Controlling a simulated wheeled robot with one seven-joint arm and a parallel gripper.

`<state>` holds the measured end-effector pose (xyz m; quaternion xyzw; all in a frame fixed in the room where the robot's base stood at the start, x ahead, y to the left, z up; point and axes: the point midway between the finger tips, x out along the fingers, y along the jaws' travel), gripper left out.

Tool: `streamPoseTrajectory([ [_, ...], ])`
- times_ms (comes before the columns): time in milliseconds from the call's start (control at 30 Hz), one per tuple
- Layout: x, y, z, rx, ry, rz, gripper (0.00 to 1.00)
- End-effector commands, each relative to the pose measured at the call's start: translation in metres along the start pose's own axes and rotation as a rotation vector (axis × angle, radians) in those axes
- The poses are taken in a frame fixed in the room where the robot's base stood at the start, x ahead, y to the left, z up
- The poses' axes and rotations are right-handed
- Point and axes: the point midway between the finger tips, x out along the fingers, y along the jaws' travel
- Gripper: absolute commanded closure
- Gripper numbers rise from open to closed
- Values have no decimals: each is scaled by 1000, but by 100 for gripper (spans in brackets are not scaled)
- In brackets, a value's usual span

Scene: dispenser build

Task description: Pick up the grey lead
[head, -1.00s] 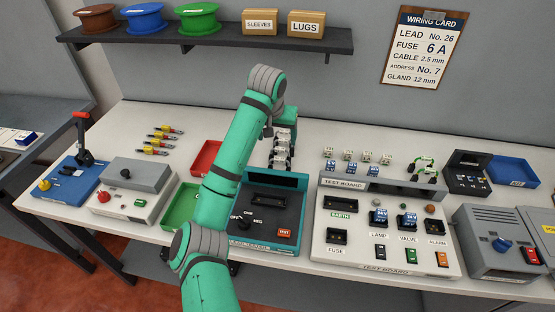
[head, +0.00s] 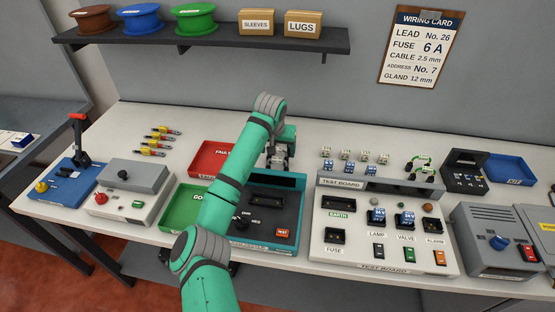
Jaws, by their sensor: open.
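I cannot make out a grey lead for certain in the head view. Small green looped leads with dark ends (head: 420,167) lie on the bench at the right, left of a black box. My gripper (head: 279,163) is at the end of my green arm, over the back middle of the bench, behind the dark tester. It is open, pointing down, and I see nothing held in it. The bench under and behind my arm is partly hidden.
A dark tester (head: 272,226) stands in front of my gripper, with a red tray (head: 207,158) and green tray (head: 181,209) to its left. A test board (head: 345,262) stands right. A shelf (head: 225,41) overhangs the back. Small terminal blocks (head: 347,168) stand right of my gripper.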

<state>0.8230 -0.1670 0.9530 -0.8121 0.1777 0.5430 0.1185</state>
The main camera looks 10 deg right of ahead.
Motion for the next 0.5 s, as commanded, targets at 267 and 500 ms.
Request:
streamPoseTrajectory([
  [267,0,0,0,0,0,0,47],
  [500,0,0,0,0,-1,0,76],
])
